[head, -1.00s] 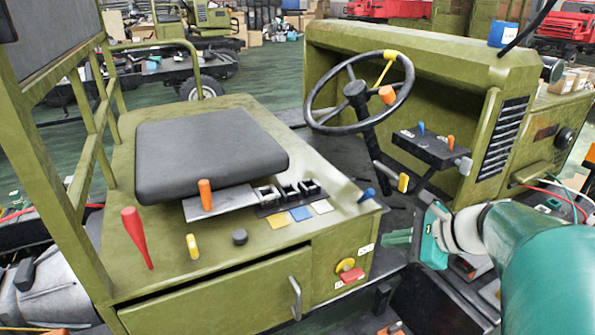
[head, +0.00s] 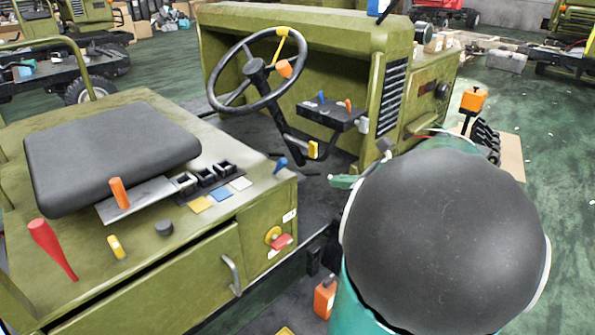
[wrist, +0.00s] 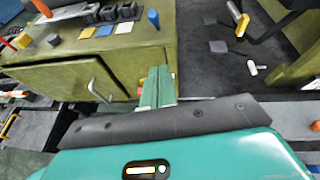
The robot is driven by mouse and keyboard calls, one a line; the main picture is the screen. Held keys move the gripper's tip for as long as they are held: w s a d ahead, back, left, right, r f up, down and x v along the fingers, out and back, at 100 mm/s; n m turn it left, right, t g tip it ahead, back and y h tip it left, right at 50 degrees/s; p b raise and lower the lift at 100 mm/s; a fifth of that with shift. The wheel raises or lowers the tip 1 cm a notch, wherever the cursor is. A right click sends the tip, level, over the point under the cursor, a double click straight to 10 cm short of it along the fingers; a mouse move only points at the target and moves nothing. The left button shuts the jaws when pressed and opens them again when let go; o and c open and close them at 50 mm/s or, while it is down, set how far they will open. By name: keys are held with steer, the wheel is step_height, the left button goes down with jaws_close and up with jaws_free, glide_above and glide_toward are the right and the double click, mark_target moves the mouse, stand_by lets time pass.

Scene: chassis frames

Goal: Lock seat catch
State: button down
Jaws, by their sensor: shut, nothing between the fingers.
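The black seat (head: 110,145) rests on the olive seat box at the left. An orange-handled lever (head: 119,193) stands on a grey plate (head: 150,198) at the seat's front edge; its lower part also shows in the wrist view (wrist: 42,8). I cannot tell for sure which control is the seat catch, nor its lock state. My gripper (head: 345,182) is to the right of the seat box, well apart from the lever, partly hidden by my arm. In the wrist view its green fingers (wrist: 157,78) are together and empty, in front of the box's right end.
A drawer handle (head: 232,274) sticks out in front. The steering wheel (head: 263,72) and dashboard stand behind.

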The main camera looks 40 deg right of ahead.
glide_toward(279, 167)
step_height(279, 167, down, 4)
steer(key=d, duration=0.1)
steer(key=w, duration=0.2)
steer(key=w+r, duration=0.1)
steer(key=w, duration=0.1)
steer(key=shift+w+a, duration=0.25)
steer(key=shift+w, duration=0.1)
steer(key=shift+w+r+g, duration=0.25)
steer(key=shift+r+g, duration=0.2)
steer(key=shift+g, duration=0.05)
steer(key=shift+w+r+g, duration=0.7)
steer(key=shift+w+g, duration=0.15)
steer(key=shift+w, duration=0.05)
steer(key=shift+w+r+g, duration=0.7)
steer(key=shift+w+g, duration=0.15)
steer(key=shift+w, duration=0.05)
steer(key=shift+w+r, duration=0.1)
